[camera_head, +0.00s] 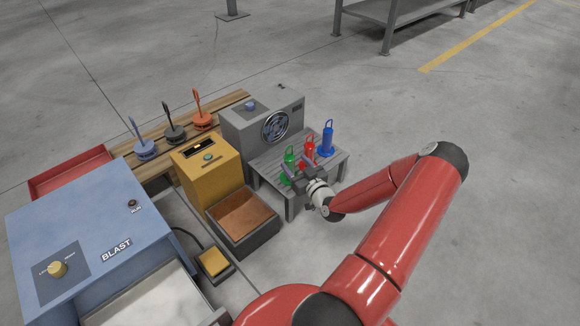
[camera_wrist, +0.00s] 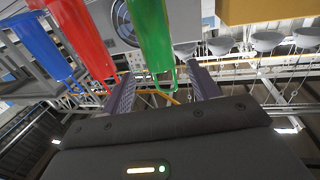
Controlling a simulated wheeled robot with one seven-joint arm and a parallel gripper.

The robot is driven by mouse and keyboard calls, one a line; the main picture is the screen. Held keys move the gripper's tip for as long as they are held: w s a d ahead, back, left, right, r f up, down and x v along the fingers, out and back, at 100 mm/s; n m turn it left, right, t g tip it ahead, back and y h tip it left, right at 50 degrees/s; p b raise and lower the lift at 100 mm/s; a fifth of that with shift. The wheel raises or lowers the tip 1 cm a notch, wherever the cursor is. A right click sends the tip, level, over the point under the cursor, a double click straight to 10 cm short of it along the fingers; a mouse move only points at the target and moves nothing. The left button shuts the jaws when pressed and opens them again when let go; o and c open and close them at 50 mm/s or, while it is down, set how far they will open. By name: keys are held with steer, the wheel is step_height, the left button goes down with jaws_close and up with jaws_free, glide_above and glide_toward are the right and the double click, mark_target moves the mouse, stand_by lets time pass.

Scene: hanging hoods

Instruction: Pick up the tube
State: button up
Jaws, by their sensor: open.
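Three tubes with loop handles stand in a row on a grey slatted stand (camera_head: 268,161): green (camera_head: 289,158), red (camera_head: 309,149) and blue (camera_head: 327,140). The task does not say which tube is meant. My gripper (camera_head: 299,174) is open, on the near side of the green and red tubes. In the wrist view, which looks upside down, the green tube (camera_wrist: 154,38) and its loop lie between my open fingers (camera_wrist: 163,82). The red tube (camera_wrist: 82,36) and blue tube (camera_wrist: 42,45) are to the left there. I cannot tell whether a finger touches a tube.
A grey fan box (camera_head: 255,120) stands behind the stand. A yellow box (camera_head: 205,163) and an open brown-lined bin (camera_head: 243,218) stand to its left. Farther left are a blue BLAST machine (camera_head: 95,225) and a red tray (camera_head: 70,172). Open floor lies right of the stand.

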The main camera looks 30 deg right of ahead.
steer(key=w, duration=0.6)
steer(key=shift+w+d+f+b, duration=0.1)
steer(key=shift+w+f+b, duration=0.05)
steer(key=shift+b, duration=0.2)
steer(key=shift+c, duration=0.4)
jaws_close()
